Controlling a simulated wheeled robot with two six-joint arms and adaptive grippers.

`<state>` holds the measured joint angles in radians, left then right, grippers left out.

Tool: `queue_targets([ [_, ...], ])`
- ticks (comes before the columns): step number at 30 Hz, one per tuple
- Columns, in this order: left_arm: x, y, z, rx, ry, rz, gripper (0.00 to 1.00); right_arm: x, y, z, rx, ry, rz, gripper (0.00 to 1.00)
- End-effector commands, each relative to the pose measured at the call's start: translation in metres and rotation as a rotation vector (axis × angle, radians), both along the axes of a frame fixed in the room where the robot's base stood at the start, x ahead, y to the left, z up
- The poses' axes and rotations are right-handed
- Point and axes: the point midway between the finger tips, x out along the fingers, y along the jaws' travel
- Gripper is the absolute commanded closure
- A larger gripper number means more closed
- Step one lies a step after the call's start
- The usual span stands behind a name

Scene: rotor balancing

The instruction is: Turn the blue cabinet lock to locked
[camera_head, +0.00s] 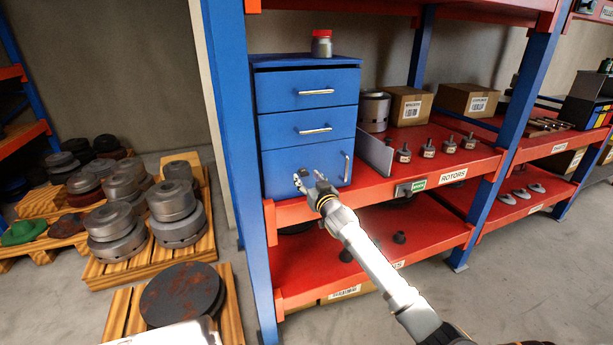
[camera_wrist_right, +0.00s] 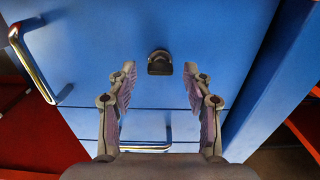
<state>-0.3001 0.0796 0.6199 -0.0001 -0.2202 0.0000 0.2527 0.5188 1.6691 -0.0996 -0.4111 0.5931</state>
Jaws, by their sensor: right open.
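The blue cabinet (camera_head: 305,128) stands on the red shelf, with two drawers above a door. Its front fills most of the right wrist view (camera_wrist_right: 90,60). The lock (camera_wrist_right: 159,62) is a small dark round piece with a lighter rim on the blue front. Whether it is turned to locked or unlocked I cannot tell. My right gripper (camera_head: 309,179) is in front of the lower door. In the wrist view its fingers (camera_wrist_right: 160,82) are open and spread to either side of the lock, with nothing between them. In the head view the gripper covers the lock area.
The door handle (camera_wrist_right: 32,62) is a vertical metal bar to one side of the lock. A jar with a red lid (camera_head: 321,44) stands on the cabinet. A grey plate (camera_head: 375,154) and several rotors (camera_head: 427,149) are to the right. A blue post (camera_head: 236,150) is close on the left.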

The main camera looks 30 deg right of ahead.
Motion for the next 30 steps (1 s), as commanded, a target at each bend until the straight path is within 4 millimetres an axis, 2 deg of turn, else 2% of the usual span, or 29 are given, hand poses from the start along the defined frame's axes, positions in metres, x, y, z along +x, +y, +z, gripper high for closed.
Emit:
queue_targets([
  [4,0.0001,0.0001,0.0019,0.000,0.000,0.000,0.47,0.0118,-0.0015,0.0005,0.001,-0.001,0.001,0.49],
  [12,0.0002,0.0001,0.0016,0.000,0.000,0.000,0.47,0.0132,-0.0019,-0.0007,-0.001,0.000,0.001,0.49],
  [23,0.0003,0.0001,0.0017,0.000,0.000,0.000,0.47,0.0130,-0.0018,-0.0006,-0.001,0.000,0.001,0.98],
  [30,0.0005,0.0001,0.0035,0.000,-0.001,0.000,0.47,0.0129,-0.0018,0.0000,-0.013,0.002,0.001,1.00],
])
